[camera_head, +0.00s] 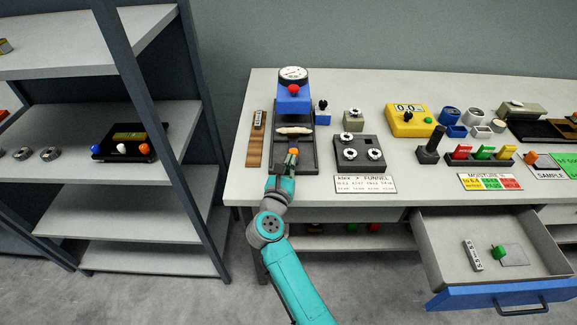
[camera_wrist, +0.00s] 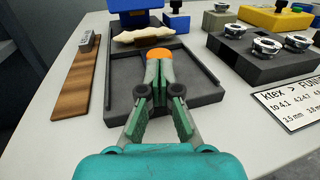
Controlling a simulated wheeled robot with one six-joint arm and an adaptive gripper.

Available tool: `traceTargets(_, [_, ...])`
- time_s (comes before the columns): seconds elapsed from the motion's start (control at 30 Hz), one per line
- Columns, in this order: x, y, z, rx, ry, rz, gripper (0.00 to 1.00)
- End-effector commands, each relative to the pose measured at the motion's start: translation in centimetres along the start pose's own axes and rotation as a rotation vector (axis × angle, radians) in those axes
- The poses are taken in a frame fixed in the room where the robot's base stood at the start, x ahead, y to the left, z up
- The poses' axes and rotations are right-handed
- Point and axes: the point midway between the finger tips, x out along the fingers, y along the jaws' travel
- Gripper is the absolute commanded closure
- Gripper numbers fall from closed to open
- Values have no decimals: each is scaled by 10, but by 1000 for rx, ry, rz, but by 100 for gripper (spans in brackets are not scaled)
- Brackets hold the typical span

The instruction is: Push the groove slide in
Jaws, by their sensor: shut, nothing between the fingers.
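A dark grey tray-like unit (camera_head: 312,160) lies on the bench, and a blue block with a dial and red knob (camera_head: 292,98) stands at its far end. I take the orange knob (camera_head: 293,153) at the tray's near part for the groove slide's handle. A pale fibre tuft (camera_head: 294,131) lies across the tray beyond it. My gripper (camera_head: 290,164) is shut and empty, just on the near side of the orange knob. In the wrist view the fingertips (camera_wrist: 159,64) meet below the orange knob (camera_wrist: 160,54) and partly hide it. I cannot tell whether they touch it.
A wooden strip (camera_head: 255,150) lies left of the tray. A dark block with several silver knobs (camera_head: 352,166) stands close on the right. A label card (camera_head: 365,184) lies at the front edge. An open drawer (camera_head: 450,265) juts out at lower right.

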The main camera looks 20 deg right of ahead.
Motion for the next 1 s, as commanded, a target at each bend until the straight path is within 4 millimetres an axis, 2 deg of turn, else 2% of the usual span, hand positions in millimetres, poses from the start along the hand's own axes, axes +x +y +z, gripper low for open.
traceTargets(0.27, [2,1,0,1,-1,-1,100])
traceTargets(0.6, [39,10,1,1,-1,-2,100])
traceTargets(1.0, [38,10,0,1,-1,-1,100])
